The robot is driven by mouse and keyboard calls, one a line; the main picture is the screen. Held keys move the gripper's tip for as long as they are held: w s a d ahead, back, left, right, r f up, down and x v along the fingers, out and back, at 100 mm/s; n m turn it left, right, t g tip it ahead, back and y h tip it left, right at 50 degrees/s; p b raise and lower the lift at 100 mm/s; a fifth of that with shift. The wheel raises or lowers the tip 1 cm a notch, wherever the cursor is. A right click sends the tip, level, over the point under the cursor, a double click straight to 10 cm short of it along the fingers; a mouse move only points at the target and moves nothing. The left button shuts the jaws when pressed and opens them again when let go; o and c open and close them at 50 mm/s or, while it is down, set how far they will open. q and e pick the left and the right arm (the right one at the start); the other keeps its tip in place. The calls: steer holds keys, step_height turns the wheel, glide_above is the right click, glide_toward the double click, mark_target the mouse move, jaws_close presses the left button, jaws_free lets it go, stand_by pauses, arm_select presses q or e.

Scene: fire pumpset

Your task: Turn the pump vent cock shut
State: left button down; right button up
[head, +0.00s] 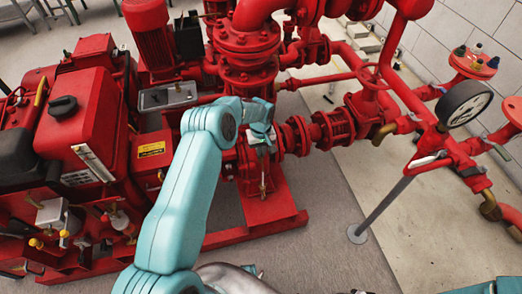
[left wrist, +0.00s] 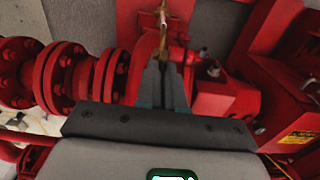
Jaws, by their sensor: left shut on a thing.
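The pump vent cock shows as a thin brass piece (head: 263,182) on the red pump casing, just below my left gripper in the head view. In the left wrist view the brass cock (left wrist: 163,20) rises from between the fingertips toward the top edge. My left gripper (head: 262,143) is at the pump, and it also shows in the left wrist view (left wrist: 166,62) with its dark fingers close together. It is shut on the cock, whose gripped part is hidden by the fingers. My right gripper is not in view.
A red engine (head: 85,115) stands at the left, and a red flanged pipe (head: 325,128) runs right from the pump. The grey floor (head: 320,255) in front is partly clear.

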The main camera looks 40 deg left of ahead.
arm_select(q)
steer(key=m+b, duration=0.3)
steer(key=shift+f, duration=0.2)
steer(key=m+b, duration=0.2)
steer(key=m, duration=0.2)
steer(key=shift+r+m+b, duration=0.1)
steer(key=shift+m+b, duration=0.2)
steer(key=m+b, duration=0.1)
steer(key=m, duration=0.3)
steer(key=shift+m, duration=0.3)
steer(key=m+b, duration=0.1)
steer(key=m, duration=0.4)
steer(key=shift+r+m, duration=0.1)
steer(key=shift+m, duration=0.2)
steer(key=c, duration=1.3)
jaws_free()
steer(key=shift+o, duration=0.2)
steer(key=shift+r, duration=0.1)
